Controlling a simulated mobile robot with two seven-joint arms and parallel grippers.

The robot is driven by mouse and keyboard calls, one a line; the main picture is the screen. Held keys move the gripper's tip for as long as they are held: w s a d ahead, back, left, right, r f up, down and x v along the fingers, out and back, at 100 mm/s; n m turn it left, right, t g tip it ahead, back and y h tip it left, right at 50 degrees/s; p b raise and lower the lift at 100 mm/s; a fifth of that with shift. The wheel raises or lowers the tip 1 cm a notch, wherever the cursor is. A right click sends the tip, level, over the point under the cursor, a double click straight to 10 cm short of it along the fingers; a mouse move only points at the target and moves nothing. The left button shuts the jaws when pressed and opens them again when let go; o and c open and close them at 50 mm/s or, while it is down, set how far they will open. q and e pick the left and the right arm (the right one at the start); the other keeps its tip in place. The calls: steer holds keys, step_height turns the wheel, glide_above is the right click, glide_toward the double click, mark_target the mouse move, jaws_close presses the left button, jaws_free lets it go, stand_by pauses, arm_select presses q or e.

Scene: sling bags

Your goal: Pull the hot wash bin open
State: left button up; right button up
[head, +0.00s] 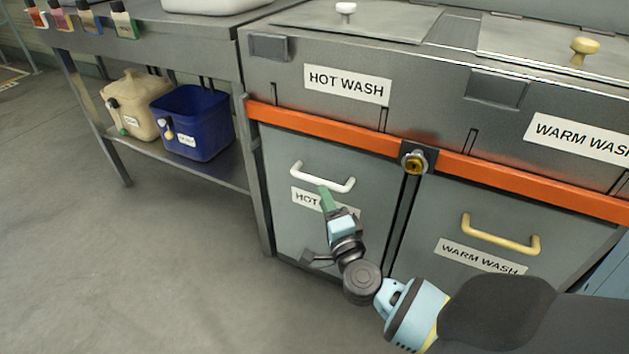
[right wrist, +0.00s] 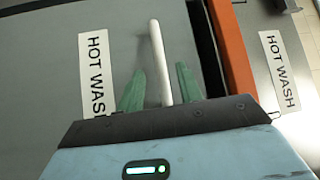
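The hot wash bin (head: 290,225) is a grey front panel below the orange bar, closed flush with the cabinet. Its white bar handle (head: 308,174) runs across the upper part, above a partly hidden "HOT WASH" label. The handle (right wrist: 157,50) also shows in the right wrist view. My right gripper (head: 326,195) is at the handle, pointing toward the panel. In the right wrist view its green fingers (right wrist: 160,88) stand on either side of the handle with gaps, so it is open around it. My left gripper is not in view.
The warm wash bin (head: 490,275) with a yellow handle (head: 500,238) is to the right. An orange bar (head: 330,132) with a brass lock (head: 414,162) crosses above both bins. A side table (head: 175,40) holds a blue tub (head: 200,130) and beige jug (head: 145,95) on its lower shelf. Floor at left is clear.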

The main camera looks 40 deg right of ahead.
mark_target(316, 178)
steer(key=shift+b+x, duration=0.85)
steer(key=shift+x, duration=2.65)
steer(key=shift+f, duration=0.1)
jaws_close()
